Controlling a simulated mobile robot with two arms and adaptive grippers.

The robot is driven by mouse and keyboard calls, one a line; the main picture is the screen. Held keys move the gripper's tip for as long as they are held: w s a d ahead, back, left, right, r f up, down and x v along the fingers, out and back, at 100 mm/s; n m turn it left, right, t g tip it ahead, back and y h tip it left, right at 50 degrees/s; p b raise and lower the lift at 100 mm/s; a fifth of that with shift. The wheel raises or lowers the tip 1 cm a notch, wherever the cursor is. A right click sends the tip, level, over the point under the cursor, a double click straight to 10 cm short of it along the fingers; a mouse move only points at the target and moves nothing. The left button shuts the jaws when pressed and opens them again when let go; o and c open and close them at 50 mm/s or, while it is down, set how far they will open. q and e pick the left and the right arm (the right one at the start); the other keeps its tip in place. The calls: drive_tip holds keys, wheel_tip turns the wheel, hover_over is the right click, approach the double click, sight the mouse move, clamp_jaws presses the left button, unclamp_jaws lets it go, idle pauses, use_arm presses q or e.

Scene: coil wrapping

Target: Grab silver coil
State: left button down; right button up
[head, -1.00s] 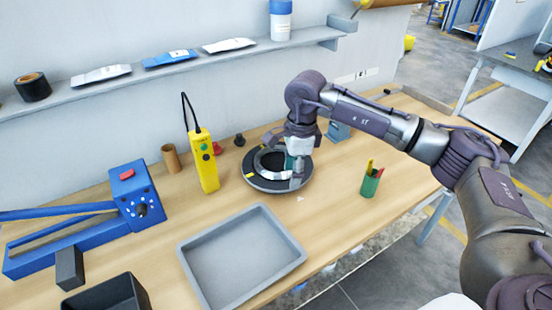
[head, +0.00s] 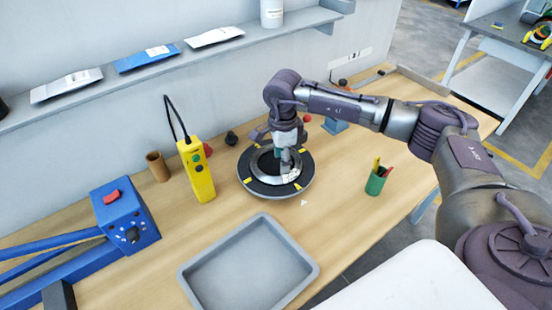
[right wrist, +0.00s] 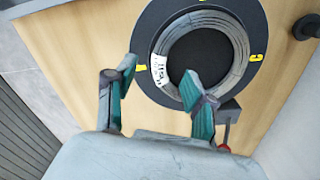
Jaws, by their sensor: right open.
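The silver coil (head: 264,174) lies flat on a round black turntable (head: 249,185) with yellow marks on the workbench. The right wrist view shows the coil (right wrist: 225,38) as a ring of wound strands with a white printed label on its side. My right gripper (head: 283,158) is over the coil in the head view and hides part of it. In the right wrist view my right gripper (right wrist: 160,80) is open, one finger over the coil's inner edge and the other outside the turntable's rim. Whether a finger touches the coil cannot be told. My left gripper is not in view.
A grey tray (head: 187,273) lies in front of the turntable. A yellow pendant (head: 197,170) stands left of it, a green pen cup (head: 376,182) right. A blue machine (head: 127,220) is at left. A shelf with packets (head: 147,56) runs along the wall.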

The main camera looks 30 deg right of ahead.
sight(282, 177)
drive_tip(key=shift+f, duration=0.65)
drive_tip(key=shift+w+f, duration=0.15)
drive_tip(key=shift+f, duration=0.2)
drive_tip(key=shift+f+p, duration=0.25)
drive_tip(key=shift+p, duration=0.05)
wheel_tip(282, 177, down, 4)
drive_tip(key=shift+d+f+p, duration=0.1)
drive_tip(key=shift+f+p, duration=0.05)
drive_tip(key=shift+p, duration=1.1)
drive_tip(key=shift+f, duration=0.35)
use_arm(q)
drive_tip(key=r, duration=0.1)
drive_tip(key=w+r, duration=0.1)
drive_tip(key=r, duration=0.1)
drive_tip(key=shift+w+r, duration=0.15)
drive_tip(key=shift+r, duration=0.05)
use_arm(e)
clamp_jaws()
